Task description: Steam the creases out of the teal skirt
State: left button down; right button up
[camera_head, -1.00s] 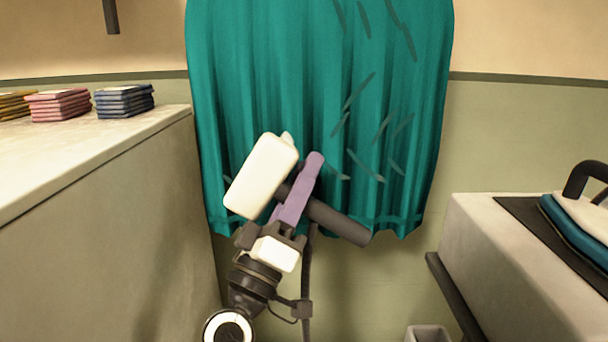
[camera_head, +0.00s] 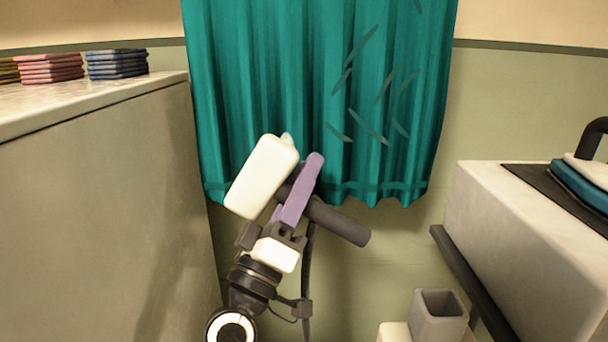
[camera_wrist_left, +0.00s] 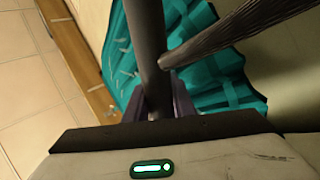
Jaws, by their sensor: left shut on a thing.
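The teal skirt (camera_head: 240,100) hangs against the wall in the head view, its upper part cut off by the frame. Several dark slanted crease marks show on its right half; the left half shows pleats. My left gripper (camera_head: 312,166) is shut on the dark grey handle (camera_head: 340,222) of a steamer with a cream head (camera_head: 262,176). The head overlaps the skirt's lower left in the picture; I cannot tell whether it touches. In the left wrist view the handle (camera_wrist_left: 148,50) is between the purple fingers, with the skirt (camera_wrist_left: 215,75) beyond. My right gripper is not in view.
A counter (camera_head: 90,105) with folded cloth stacks (camera_head: 117,64) stands left. A pale block (camera_head: 540,215) with a dark mat and folded cloths stands right. A grey open-topped box (camera_head: 438,318) is low at the right. A dark ribbed hose (camera_wrist_left: 235,30) runs from the steamer.

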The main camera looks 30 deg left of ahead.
pick_arm(q)
jog(key=shift+s+d+r+p, duration=0.1)
jog(key=shift+s+d+p, duration=0.35)
jog(key=shift+s, duration=0.4)
jog(key=shift+s+d, duration=0.45)
jog(key=shift+s, duration=0.2)
jog(key=shift+s+d, duration=0.4)
jog(key=shift+s, duration=0.25)
